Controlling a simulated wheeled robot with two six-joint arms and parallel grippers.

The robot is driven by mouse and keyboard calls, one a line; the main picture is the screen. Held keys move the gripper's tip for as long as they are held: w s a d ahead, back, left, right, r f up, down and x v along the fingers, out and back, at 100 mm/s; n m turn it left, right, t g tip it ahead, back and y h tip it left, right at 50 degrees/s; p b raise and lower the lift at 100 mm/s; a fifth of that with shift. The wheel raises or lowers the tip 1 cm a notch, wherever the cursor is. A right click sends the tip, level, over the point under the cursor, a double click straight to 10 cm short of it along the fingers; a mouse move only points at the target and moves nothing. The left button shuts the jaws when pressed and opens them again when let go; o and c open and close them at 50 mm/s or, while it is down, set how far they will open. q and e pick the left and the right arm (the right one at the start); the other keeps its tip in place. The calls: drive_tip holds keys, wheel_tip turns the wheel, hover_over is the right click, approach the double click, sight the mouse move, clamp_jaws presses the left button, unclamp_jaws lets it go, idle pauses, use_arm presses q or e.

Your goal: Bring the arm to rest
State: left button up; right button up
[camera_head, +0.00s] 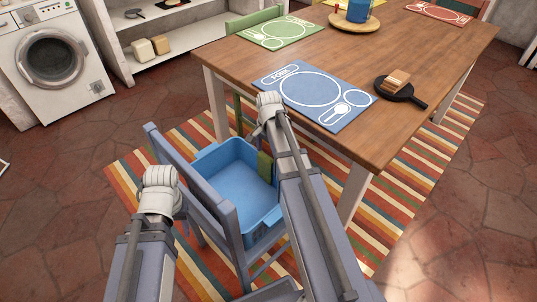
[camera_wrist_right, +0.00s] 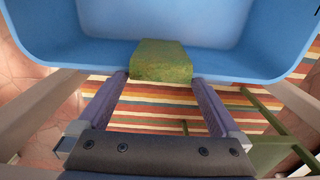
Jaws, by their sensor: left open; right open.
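My right gripper (camera_wrist_right: 160,79) shows in the right wrist view with its two fingers apart. Past the fingertips is a green block-like thing (camera_wrist_right: 160,60) at the rim of a blue bin (camera_wrist_right: 40,35); I cannot tell whether the fingers touch it. In the head view, the green thing (camera_head: 265,167) hangs at the right side of the blue bin (camera_head: 236,184), which stands on a blue-grey chair. My right arm (camera_head: 300,190) rises beside the bin and hides its gripper there. My left arm (camera_head: 150,215) is raised at the lower left; its gripper is not visible.
A wooden table (camera_head: 400,60) stands close ahead, with a blue placemat (camera_head: 312,92) and a dark pan (camera_head: 400,93) near its edge. The blue-grey chair (camera_head: 180,165) stands between my arms. A striped rug (camera_head: 130,165) covers the floor. A washing machine (camera_head: 52,62) is at the far left.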

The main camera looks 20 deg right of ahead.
use_arm(q)
drive_tip(key=shift+r+p, duration=0.9)
drive_tip(key=shift+r, duration=0.55)
use_arm(e)
drive_tip(key=shift+r, duration=1.45)
